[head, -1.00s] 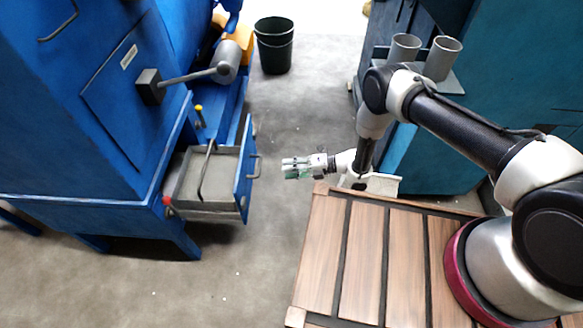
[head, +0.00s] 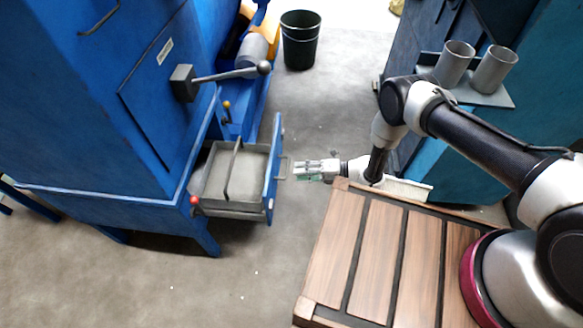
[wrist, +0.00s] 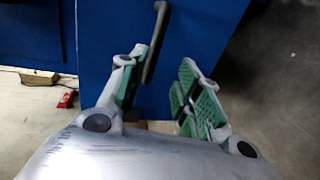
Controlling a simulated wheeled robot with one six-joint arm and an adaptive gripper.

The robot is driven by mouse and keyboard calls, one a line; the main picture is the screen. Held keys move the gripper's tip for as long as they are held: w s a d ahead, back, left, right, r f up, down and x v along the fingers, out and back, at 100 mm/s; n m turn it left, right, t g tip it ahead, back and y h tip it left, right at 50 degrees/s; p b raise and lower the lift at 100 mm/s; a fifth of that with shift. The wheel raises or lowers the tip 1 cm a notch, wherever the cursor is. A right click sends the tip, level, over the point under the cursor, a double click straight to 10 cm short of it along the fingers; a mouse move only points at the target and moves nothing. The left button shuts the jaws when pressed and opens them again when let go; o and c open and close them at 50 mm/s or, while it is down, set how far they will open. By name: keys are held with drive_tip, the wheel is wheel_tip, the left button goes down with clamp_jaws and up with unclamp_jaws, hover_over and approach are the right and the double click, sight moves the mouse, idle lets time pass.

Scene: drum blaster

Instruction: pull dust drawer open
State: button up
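The dust drawer (head: 238,209) stands out of the blue machine, with its grey tray and inner divider showing. Its blue front panel (head: 273,170) carries a dark bar handle (head: 284,168). My gripper (head: 302,170) is just to the right of the handle, pointing at it. In the wrist view, the two green-padded fingers of my gripper (wrist: 160,90) are apart with nothing between the pads. The handle (wrist: 156,42) lies ahead of them, closer to the left finger. I cannot tell whether the fingertips touch it.
The blue machine (head: 90,110) with a lever (head: 232,74) fills the left. A wooden-slatted platform (head: 375,255) lies below my arm. A dark bin (head: 300,40) stands at the back, and a teal cabinet with grey cups (head: 455,62) at right. Grey floor between is clear.

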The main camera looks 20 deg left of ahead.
drive_tip(key=shift+s+a, duration=0.1)
drive_tip(key=shift+a, duration=0.1)
clamp_jaws()
unclamp_jaws()
drive_tip(key=shift+r, duration=0.1)
wheel_tip(320, 180, up, 10)
idle(0.5)
